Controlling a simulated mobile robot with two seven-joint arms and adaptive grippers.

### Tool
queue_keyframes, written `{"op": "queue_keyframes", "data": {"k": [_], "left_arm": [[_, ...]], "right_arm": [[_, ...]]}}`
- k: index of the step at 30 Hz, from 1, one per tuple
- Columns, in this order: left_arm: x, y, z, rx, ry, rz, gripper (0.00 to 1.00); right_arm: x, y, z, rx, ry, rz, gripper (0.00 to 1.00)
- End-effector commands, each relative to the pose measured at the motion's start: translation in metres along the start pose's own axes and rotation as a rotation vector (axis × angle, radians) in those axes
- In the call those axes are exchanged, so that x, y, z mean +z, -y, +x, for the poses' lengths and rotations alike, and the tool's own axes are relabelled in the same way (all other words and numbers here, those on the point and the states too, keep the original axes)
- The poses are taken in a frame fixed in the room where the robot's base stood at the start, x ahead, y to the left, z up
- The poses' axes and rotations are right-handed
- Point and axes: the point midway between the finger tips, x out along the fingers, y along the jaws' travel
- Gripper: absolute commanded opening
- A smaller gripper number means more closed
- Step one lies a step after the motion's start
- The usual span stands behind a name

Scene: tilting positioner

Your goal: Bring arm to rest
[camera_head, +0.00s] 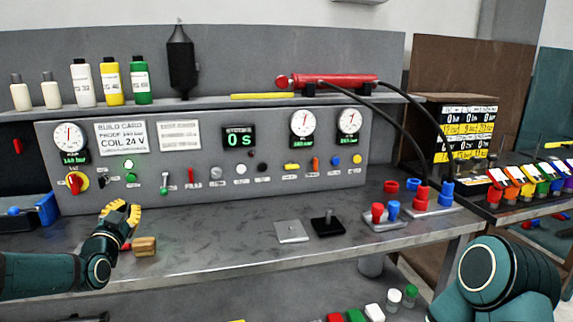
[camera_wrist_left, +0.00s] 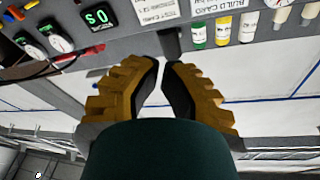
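My left arm comes in from the left in the head view. Its gripper (camera_head: 122,208), with yellow ridged fingers, is raised over the left part of the bench, in front of the control panel. In the left wrist view the two fingers (camera_wrist_left: 161,64) point up with a narrow gap between their tips and nothing held. The gripper is partly open and empty. My right arm shows only as a dark green link at the lower right of the head view. Its gripper is out of view.
The control panel (camera_head: 205,180) stands close behind. Red and blue fittings (camera_head: 422,198) stand at the right. The bench middle is mostly clear.

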Motion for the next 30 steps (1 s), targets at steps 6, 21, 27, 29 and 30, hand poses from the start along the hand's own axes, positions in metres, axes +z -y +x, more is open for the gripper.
{"op": "queue_keyframes", "data": {"k": [6, 21, 27, 29, 30], "left_arm": [[0.07, -0.12, -0.031, 0.196, 0.242, -0.244, 0.0], [0.178, -0.358, -0.245, 0.54, 1.042, -0.654, 0.0], [0.192, -0.395, -0.348, 0.571, 1.368, -0.699, 0.0], [0.194, -0.398, -0.37, 0.569, 1.437, -0.7, 0.0], [0.195, -0.4, -0.38, 0.566, 1.47, -0.701, 0.0]], "right_arm": [[-0.001, 0.0, 0.0, 0.0, -0.003, -0.001, 0.47], [-0.001, 0.0, 0.0, 0.0, -0.002, -0.001, 0.47], [-0.001, 0.0, 0.0, 0.0, -0.002, -0.001, 0.47], [-0.001, 0.0, 0.0, 0.0, -0.002, -0.001, 0.47], [-0.001, 0.0, 0.0, 0.0, -0.002, -0.001, 0.47]]}}
